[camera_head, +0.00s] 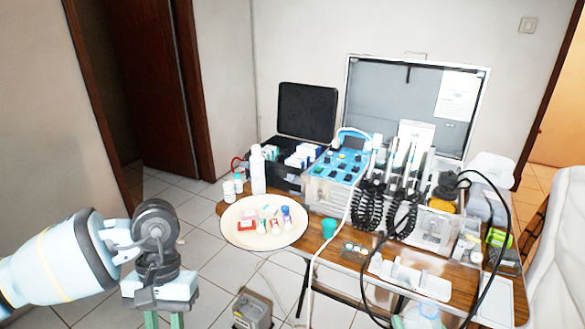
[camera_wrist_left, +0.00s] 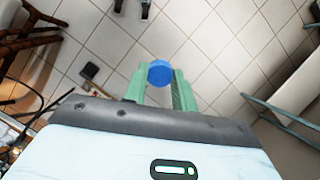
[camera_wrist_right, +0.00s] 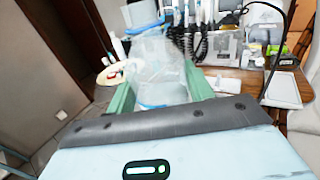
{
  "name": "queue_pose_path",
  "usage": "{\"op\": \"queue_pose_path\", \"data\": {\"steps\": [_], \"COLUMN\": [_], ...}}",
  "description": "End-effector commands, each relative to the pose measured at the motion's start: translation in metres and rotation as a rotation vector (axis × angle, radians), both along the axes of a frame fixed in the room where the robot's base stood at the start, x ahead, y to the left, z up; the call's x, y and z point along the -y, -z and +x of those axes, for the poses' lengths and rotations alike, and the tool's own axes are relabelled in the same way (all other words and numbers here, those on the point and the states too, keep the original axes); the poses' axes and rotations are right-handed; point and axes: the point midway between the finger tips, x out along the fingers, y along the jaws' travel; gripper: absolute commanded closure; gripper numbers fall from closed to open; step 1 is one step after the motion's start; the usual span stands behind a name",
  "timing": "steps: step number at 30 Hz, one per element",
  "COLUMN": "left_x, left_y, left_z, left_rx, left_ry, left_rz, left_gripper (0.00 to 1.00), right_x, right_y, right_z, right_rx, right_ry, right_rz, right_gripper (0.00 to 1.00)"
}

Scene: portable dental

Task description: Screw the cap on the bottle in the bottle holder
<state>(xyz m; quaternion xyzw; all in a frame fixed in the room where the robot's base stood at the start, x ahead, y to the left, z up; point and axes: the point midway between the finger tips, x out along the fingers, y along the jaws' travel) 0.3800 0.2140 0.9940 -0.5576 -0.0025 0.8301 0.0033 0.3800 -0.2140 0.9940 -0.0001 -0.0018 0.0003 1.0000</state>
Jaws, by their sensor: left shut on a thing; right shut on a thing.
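My left gripper (camera_wrist_left: 159,82) is shut on a round blue cap (camera_wrist_left: 160,73), held between the green fingertips above the tiled floor. In the head view the left gripper (camera_head: 164,321) points down at the bottom left, its fingertips cut off by the frame. My right gripper (camera_wrist_right: 160,88) is shut on a clear bottle (camera_wrist_right: 160,65) with a blue band near its top and another low down. In the head view the right gripper (camera_head: 399,321) and the bottle (camera_head: 428,309) show at the bottom edge, in front of the table. Cap and bottle are apart. I cannot make out a bottle holder.
A wooden table (camera_head: 345,262) carries a cream round tray (camera_head: 236,232), a blue dental unit with coiled hoses, a black case (camera_head: 307,110) and several small items. A dark cable hangs over its front edge. A grey pedal box (camera_head: 252,310) stands on the floor. A pale chair is at the right.

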Motion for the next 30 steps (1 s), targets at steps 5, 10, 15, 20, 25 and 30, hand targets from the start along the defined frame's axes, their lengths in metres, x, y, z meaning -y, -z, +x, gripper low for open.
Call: {"op": "queue_pose_path", "data": {"steps": [5, 10, 15, 20, 25, 30], "left_x": [0.0, 0.0, 0.0, 0.0, 0.0, 0.0], "left_y": [0.002, 0.002, 0.002, 0.002, 0.002, 0.002], "left_z": [-0.001, 0.0, 0.0, 0.0, 0.0, 0.0], "left_rx": [-0.005, -0.005, -0.004, -0.003, -0.003, -0.003], "left_ry": [0.0, 0.0, 0.001, 0.0, 0.0, 0.0], "left_rz": [0.0, 0.0, 0.0, 0.0, 0.0, 0.0], "left_gripper": [0.94, 0.94, 0.94, 0.94, 0.94, 0.94], "right_x": [0.0, 0.0, 0.0, -0.01, -0.038, -0.07], "right_y": [0.002, 0.002, 0.001, 0.0, -0.003, -0.005], "right_z": [0.0, 0.0, 0.0, 0.004, 0.016, 0.028], "right_rx": [-0.003, -0.003, -0.002, 0.0, 0.003, 0.003], "right_ry": [0.0, 0.0, -0.001, -0.042, -0.17, -0.31], "right_rz": [0.0, 0.0, 0.0, 0.0, -0.003, -0.003], "right_gripper": [0.89, 0.89, 0.89, 0.89, 0.89, 0.89]}}
